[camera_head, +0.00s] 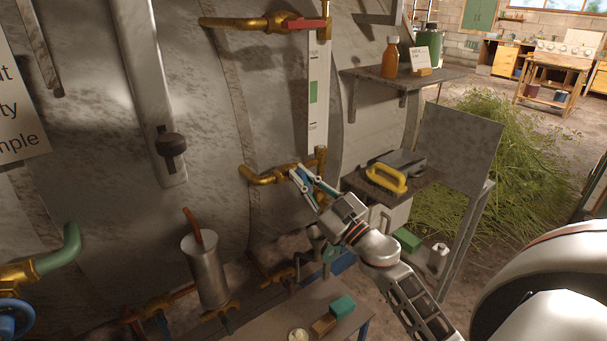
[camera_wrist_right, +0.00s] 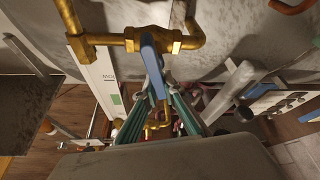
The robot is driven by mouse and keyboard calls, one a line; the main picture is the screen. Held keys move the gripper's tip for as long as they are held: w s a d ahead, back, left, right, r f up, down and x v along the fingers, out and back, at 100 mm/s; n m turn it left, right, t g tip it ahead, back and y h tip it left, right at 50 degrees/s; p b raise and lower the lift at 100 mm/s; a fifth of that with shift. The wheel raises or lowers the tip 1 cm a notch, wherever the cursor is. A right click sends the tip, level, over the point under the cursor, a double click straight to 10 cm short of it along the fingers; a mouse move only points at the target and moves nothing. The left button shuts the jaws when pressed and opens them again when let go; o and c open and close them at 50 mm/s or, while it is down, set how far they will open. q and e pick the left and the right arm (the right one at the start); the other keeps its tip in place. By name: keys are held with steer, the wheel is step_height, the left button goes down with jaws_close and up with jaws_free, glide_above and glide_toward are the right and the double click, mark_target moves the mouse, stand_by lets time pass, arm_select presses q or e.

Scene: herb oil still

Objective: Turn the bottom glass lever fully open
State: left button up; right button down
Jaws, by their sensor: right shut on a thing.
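The bottom glass lever is a blue handle (camera_wrist_right: 152,62) on a brass valve fitting (camera_wrist_right: 110,40) in the right wrist view. In the head view its brass pipe (camera_head: 262,176) comes out of the tank wall below the level gauge (camera_head: 318,95), and the lever is mostly hidden by my fingers. My right gripper (camera_head: 303,182) is at this lever. In the right wrist view its fingers (camera_wrist_right: 158,98) are closed on either side of the lever's lower end. My left gripper is not in view.
A red lever (camera_head: 306,24) sits on the upper brass fitting. A steel cylinder (camera_head: 205,270) stands at lower left. A shelf (camera_head: 360,75) with an orange bottle (camera_head: 390,58) and a lower shelf with a yellow-handled brush (camera_head: 386,178) lie right of the gauge. A small table (camera_head: 280,318) is below.

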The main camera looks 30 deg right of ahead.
steer(key=n, duration=0.1)
steer(key=n+y+p, duration=0.1)
steer(key=n+g+y, duration=0.1)
steer(key=n, duration=0.1)
steer(key=shift+a+f, duration=0.1)
steer(key=shift+a, duration=0.2)
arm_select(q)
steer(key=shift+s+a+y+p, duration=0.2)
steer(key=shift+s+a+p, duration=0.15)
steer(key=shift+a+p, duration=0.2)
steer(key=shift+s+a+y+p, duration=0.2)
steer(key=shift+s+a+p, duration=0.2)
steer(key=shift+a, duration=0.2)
arm_select(e)
steer(key=shift+s+a+f+n+g+y, duration=0.15)
steer(key=shift+f+n+g+y, duration=0.5)
steer(key=shift+n, duration=1.65)
steer(key=shift+w+a+f+n+g, duration=0.1)
steer(key=shift+a+f+n+g, duration=0.15)
steer(key=shift+n+g, duration=1.4)
steer(key=shift+s+a+f+n+g+y, duration=0.1)
steer(key=shift+a+f+n+g+y, duration=0.2)
steer(key=shift+n, duration=2.65)
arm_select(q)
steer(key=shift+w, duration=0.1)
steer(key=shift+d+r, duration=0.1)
arm_select(e)
steer(key=shift+f, duration=0.15)
